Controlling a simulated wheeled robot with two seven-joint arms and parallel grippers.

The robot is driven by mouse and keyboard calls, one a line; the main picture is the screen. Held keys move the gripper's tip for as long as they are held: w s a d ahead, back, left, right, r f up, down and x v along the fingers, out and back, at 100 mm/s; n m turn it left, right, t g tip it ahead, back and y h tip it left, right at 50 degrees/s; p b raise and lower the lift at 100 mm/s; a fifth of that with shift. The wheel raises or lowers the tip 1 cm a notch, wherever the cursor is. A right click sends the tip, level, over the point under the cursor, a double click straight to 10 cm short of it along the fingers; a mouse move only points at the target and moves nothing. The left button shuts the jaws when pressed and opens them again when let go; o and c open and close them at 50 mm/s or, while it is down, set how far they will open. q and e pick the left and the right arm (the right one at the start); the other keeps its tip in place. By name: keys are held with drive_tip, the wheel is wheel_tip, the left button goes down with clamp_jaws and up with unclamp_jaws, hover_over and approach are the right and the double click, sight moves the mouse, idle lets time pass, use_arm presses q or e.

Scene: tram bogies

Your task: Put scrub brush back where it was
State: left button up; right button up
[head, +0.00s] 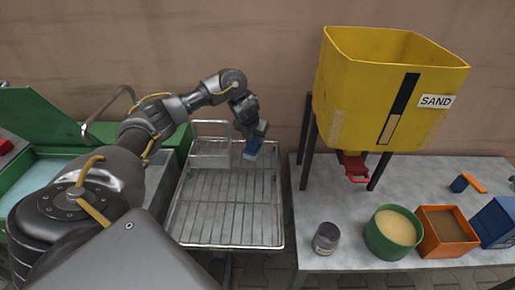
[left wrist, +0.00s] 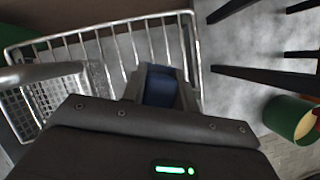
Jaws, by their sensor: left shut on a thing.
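My left gripper (head: 250,128) is shut on a blue block, which I take to be the scrub brush (head: 252,148). It is over the back right part of the wire drying rack (head: 226,243). In the left wrist view the blue scrub brush (left wrist: 160,87) sits between the fingers, with the rack's wire rim around and below it. Its bristles cannot be made out, and I cannot tell whether it touches the rack. My right gripper is not in view.
A wire basket (head: 210,153) stands at the rack's back left. A green-lidded basin (head: 40,115) is at left.

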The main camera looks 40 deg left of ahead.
sight(258, 143)
use_arm(q)
drive_tip(key=shift+w+f, duration=0.2)
drive_tip(key=shift+w, duration=0.05)
drive_tip(key=shift+w+d+f, duration=0.1)
wheel_tip(258, 143, down, 4)
drive_tip(key=shift+w+r, duration=0.15)
drive_tip(key=shift+r, duration=0.1)
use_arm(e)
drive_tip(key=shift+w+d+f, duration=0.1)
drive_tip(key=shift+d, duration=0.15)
use_arm(q)
drive_tip(key=o, duration=0.9)
drive_tip(key=shift+r, duration=0.1)
